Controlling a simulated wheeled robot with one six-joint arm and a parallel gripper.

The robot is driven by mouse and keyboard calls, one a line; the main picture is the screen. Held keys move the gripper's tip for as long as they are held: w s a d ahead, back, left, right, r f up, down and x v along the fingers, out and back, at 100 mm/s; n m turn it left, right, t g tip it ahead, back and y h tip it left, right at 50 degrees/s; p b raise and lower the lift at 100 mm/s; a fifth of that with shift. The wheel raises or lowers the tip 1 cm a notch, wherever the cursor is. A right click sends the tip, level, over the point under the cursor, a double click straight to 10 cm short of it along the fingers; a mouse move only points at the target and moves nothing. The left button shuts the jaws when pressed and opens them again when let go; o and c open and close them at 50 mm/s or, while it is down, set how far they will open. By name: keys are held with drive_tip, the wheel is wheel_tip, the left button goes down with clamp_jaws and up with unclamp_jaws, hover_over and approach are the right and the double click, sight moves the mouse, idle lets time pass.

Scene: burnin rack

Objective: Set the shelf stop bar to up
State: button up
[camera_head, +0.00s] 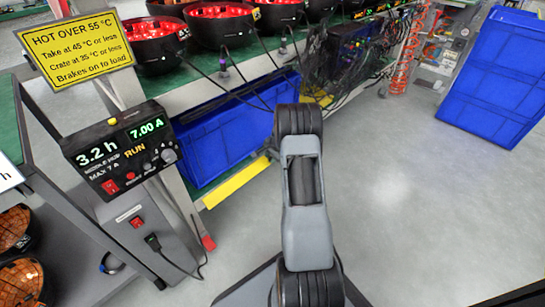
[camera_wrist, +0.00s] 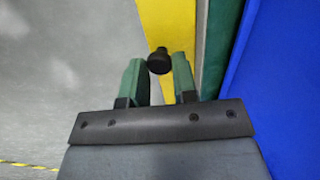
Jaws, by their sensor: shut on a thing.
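The yellow shelf stop bar (camera_head: 237,183) runs low along the front of the blue crates in the head view, partly hidden behind my arm. In the wrist view the yellow bar (camera_wrist: 168,25) fills the top centre, with a round black knob (camera_wrist: 159,62) on it. My gripper (camera_wrist: 157,70) has its two green fingers on either side of the knob and is shut on it. The gripper is hidden behind my arm in the head view. I cannot tell the bar's exact setting.
A blue crate (camera_head: 225,135) sits behind the bar, under a green shelf holding several black bowls with red insides (camera_head: 222,25). A control box (camera_head: 120,150) and yellow sign (camera_head: 75,48) stand left. Blue crates (camera_head: 500,75) stand right. Open grey floor (camera_head: 430,200) lies between.

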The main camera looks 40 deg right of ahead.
drive_tip(key=shift+w+r, duration=0.25)
drive_tip(key=shift+w, duration=0.05)
drive_tip(key=o, duration=0.7)
drive_tip(key=shift+a, duration=0.15)
drive_tip(key=shift+o, duration=1.1)
drive_tip(key=shift+f, duration=0.1)
drive_tip(key=shift+s, duration=0.15)
drive_tip(key=p+v, duration=0.5)
drive_tip(key=v, duration=0.8)
drive_tip(key=shift+r, duration=0.35)
drive_tip(key=shift+s, duration=0.1)
drive_tip(key=shift+c, duration=0.3)
